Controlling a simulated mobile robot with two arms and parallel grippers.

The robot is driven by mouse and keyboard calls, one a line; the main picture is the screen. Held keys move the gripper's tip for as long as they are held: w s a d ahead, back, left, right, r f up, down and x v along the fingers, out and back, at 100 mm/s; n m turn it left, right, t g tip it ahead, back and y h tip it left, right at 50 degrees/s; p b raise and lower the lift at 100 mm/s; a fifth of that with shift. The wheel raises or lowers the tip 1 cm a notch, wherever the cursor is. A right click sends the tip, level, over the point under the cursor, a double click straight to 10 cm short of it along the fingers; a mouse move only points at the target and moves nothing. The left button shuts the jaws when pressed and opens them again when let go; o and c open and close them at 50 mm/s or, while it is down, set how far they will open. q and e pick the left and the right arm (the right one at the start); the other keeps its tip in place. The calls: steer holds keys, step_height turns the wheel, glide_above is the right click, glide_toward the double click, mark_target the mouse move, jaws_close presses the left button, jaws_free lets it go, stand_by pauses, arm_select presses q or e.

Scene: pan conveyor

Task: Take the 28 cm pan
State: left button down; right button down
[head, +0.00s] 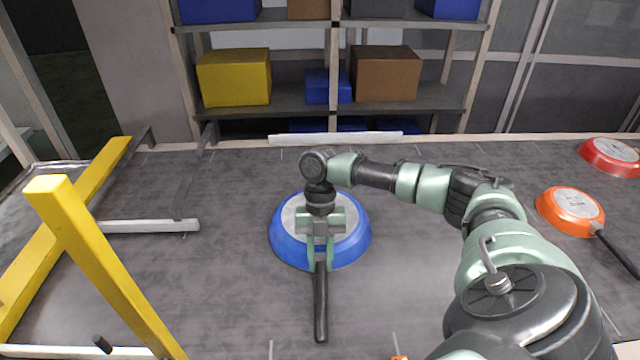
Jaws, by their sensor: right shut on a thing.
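A blue pan (355,246) lies upside down on the grey conveyor belt, its pale base up and its black handle (321,312) pointing toward me. My right gripper (320,262) comes down from above and is shut on the handle close to the pan's rim. The gripper and wrist hide part of the pan's base. An orange pan (571,211) with a black handle and a red pan (611,157) lie upside down at the right. I cannot read any size marking on the pans. My left gripper is not in view.
A yellow frame (105,265) stands over the belt (230,300) at the left, with a grey bar (150,226) beside it. Shelves (290,97) with a yellow box (234,78), a brown box (385,74) and blue boxes stand behind the belt.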

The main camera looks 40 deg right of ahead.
steer(key=shift+w+d+r, duration=0.1)
steer(key=shift+w+d, duration=0.05)
steer(key=shift+r, duration=0.1)
stand_by(0.3)
